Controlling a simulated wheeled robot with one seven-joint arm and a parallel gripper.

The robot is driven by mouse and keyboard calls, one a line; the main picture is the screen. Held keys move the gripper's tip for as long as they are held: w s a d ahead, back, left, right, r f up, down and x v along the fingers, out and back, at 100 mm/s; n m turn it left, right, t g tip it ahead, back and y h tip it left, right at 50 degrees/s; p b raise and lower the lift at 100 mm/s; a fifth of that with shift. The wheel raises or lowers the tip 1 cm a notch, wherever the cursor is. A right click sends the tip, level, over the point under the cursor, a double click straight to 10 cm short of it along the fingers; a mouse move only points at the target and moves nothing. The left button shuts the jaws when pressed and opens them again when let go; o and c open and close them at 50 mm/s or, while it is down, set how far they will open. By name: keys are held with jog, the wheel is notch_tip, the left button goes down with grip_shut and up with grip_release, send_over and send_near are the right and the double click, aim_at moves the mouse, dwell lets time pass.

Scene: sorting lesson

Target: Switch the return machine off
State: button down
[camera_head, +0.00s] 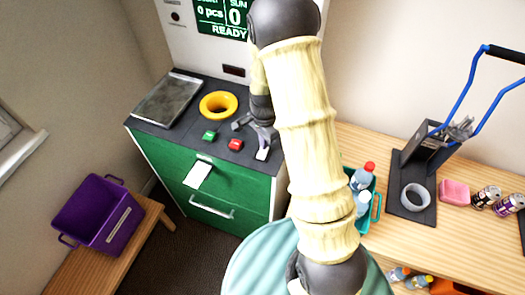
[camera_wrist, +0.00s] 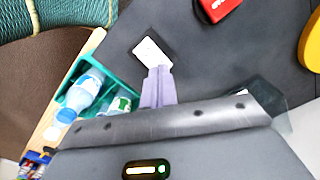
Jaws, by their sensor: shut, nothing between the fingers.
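The return machine is a green cabinet (camera_head: 232,180) with a dark top. Its lit display (camera_head: 222,18) reads "0 pcs", "SUM 0" and "READY". On the top are a green button (camera_head: 209,135), a red button (camera_head: 235,144) and a small white plate or rocker (camera_head: 262,155) at the right. My gripper (camera_head: 266,140) is shut and empty, right at the white piece. In the wrist view, the fingertips (camera_wrist: 159,72) overlap the near edge of the white piece (camera_wrist: 151,51); I cannot tell whether they touch it. The red button (camera_wrist: 217,9) is apart from them.
A yellow ring (camera_head: 218,104) and a metal plate (camera_head: 167,98) are on the machine top. A teal crate with bottles (camera_head: 363,182) stands close to the right. A blue-handled can crusher (camera_head: 430,150) is further right. A purple crate (camera_head: 98,215) is at left.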

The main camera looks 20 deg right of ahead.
jog(key=shift+w+d+f, duration=0.1)
jog(key=shift+w+f, duration=0.05)
jog(key=shift+f, duration=0.15)
jog(key=shift+f+b, duration=0.5)
jog(key=shift+b, duration=0.05)
dwell(0.4)
jog(key=shift+r, duration=0.15)
jog(key=shift+r+p, duration=2.85)
jog(key=shift+r, duration=0.6)
jog(key=s+r+n+t+b, duration=0.1)
jog(key=s+r+n+b, duration=0.2)
jog(key=s+n, duration=0.3)
jog(key=s+r+n+t+b, duration=0.1)
jog(key=s+r+n+b, duration=0.2)
jog(key=s+n, duration=0.4)
jog(key=shift+s+r+t+b, duration=0.2)
jog(key=shift+s+t+b, duration=0.1)
jog(key=shift+s+b, duration=0.5)
